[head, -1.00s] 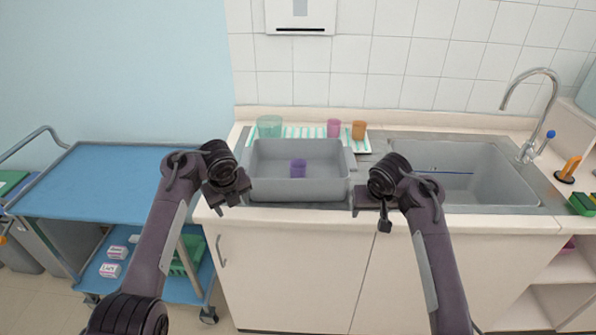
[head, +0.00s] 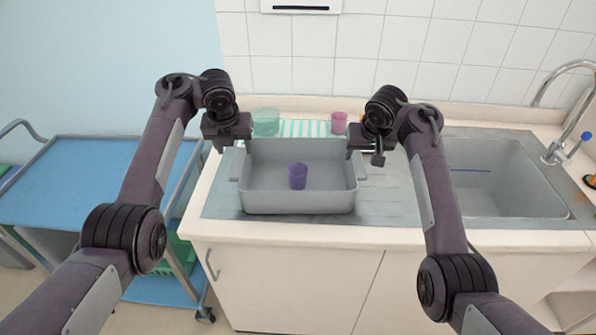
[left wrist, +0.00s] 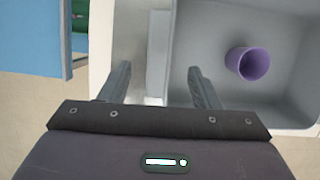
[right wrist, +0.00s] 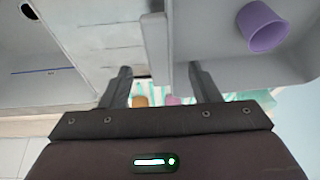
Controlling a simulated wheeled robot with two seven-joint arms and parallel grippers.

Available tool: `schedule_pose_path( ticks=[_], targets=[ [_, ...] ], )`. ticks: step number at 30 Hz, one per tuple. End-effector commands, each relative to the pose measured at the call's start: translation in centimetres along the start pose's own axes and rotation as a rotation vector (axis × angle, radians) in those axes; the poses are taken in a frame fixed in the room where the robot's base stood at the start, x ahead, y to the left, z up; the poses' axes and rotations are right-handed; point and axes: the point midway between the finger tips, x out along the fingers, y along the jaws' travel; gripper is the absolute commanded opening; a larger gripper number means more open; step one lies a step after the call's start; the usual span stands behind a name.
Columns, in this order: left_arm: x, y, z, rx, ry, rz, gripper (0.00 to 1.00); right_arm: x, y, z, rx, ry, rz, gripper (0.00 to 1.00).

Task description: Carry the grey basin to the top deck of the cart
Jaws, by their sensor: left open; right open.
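The grey basin (head: 298,202) sits on the steel counter surface left of the sink, with a purple cup (head: 298,176) standing inside it. The blue top deck of the cart (head: 75,182) is bare, at the left. My left gripper (head: 228,142) is open at the basin's left handle; in the left wrist view that handle (left wrist: 157,55) shows between the fingers (left wrist: 158,85). My right gripper (head: 362,148) is open by the right handle; in the right wrist view that handle (right wrist: 155,45) lies between the finger lines, ahead of the tips (right wrist: 160,75). Contact cannot be told.
A green-tinted beaker (head: 266,122) and a pink cup (head: 338,122) stand behind the basin on a striped mat (head: 300,128). The sink (head: 500,180) and tap (head: 553,150) are at the right. The tiled wall closes off the back; a gap separates cart and counter.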

Motion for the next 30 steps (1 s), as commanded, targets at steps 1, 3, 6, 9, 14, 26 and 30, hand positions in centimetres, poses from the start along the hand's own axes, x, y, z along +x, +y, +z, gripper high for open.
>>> schedule_pose_path(
  ticks=[1,3,6,9,14,26,30],
  targets=[
    [0.0,0.0,0.0,0.0,0.0,0.0,0.57,0.0,0.0,0.0,0.0,0.0,0.0,0.56],
    [0.0,0.0,0.0,0.0,0.0,0.0,0.57,0.0,0.0,0.0,0.0,0.0,0.0,0.56],
    [0.1,0.0,0.0,-0.001,0.001,0.0,0.57,0.1,0.0,0.0,-0.001,0.0,0.0,0.56],
    [0.9,0.0,-0.1,0.0,0.004,0.002,0.57,0.8,0.0,0.1,-0.002,-0.003,0.002,0.56],
    [3.1,0.1,-0.1,-0.003,0.003,0.003,0.57,3.1,0.2,0.1,-0.001,-0.004,0.004,0.56],
    [7.6,0.0,0.0,-0.001,0.001,0.001,0.57,7.6,0.0,0.0,-0.001,-0.001,0.001,0.56],
    [7.8,0.0,0.0,-0.002,-0.001,0.001,0.57,7.8,0.0,0.0,0.0,0.001,0.0,0.56]
  ],
)
